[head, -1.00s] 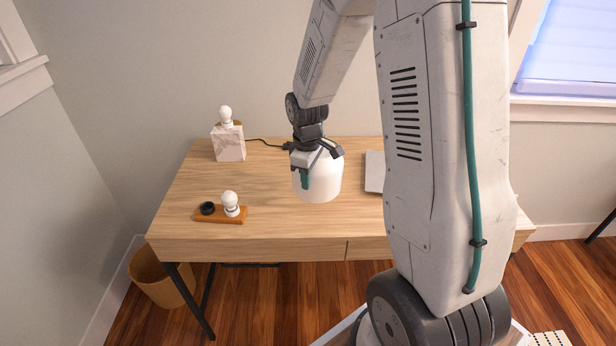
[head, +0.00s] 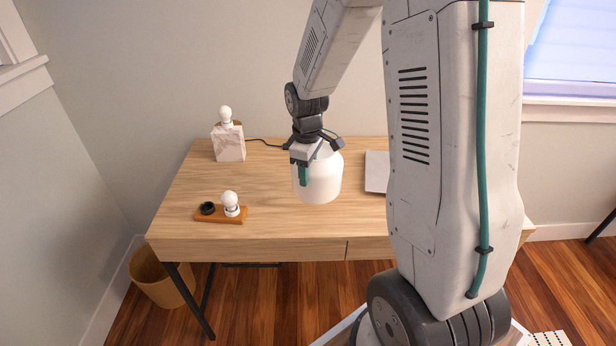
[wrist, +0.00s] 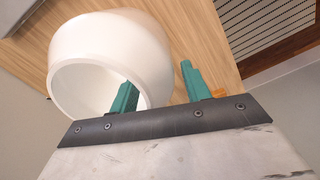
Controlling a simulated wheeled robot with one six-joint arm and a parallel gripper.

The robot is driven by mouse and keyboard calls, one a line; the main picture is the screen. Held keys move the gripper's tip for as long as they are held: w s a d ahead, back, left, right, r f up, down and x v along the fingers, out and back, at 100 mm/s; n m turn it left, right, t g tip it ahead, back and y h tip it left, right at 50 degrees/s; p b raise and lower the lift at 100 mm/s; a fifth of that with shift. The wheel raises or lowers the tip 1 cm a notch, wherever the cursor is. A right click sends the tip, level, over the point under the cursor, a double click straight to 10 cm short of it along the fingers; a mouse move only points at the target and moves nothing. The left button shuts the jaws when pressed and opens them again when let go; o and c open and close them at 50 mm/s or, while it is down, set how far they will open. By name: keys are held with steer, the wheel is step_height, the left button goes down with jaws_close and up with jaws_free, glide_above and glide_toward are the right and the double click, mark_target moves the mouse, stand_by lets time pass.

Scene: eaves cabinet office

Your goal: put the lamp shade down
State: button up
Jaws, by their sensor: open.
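The white rounded lamp shade (head: 322,182) is on the desk near its middle, with an open end facing up. My gripper (head: 308,170) is at its upper left rim and open. In the wrist view the shade (wrist: 140,45) shows its wide opening.
The wooden desk (head: 270,222) has free room around the shade. A marble lamp base with a bulb (head: 228,140) stands at the back left. A wooden board (head: 221,217) with a bulb and a black ring lies at the front left. A grey flat item (head: 376,172) lies right of the shade.

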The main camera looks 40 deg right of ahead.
steer(key=r, duration=0.9)
steer(key=shift+s+a+r, duration=0.1)
steer(key=shift+a, duration=0.1)
steer(key=s+a+r+m, duration=0.3)
steer(key=s+a+r, duration=0.3)
steer(key=s+r, duration=0.3)
steer(key=s+a+m, duration=0.1)
steer(key=s+a, duration=0.1)
steer(key=s, duration=0.6)
steer(key=s+a+r+m+t, duration=0.1)
steer(key=s+a+m, duration=0.1)
steer(key=s, duration=0.6)
steer(key=shift+s+a+r+m, duration=0.2)
steer(key=shift+a+m, duration=0.1)
steer(key=shift+a, duration=0.5)
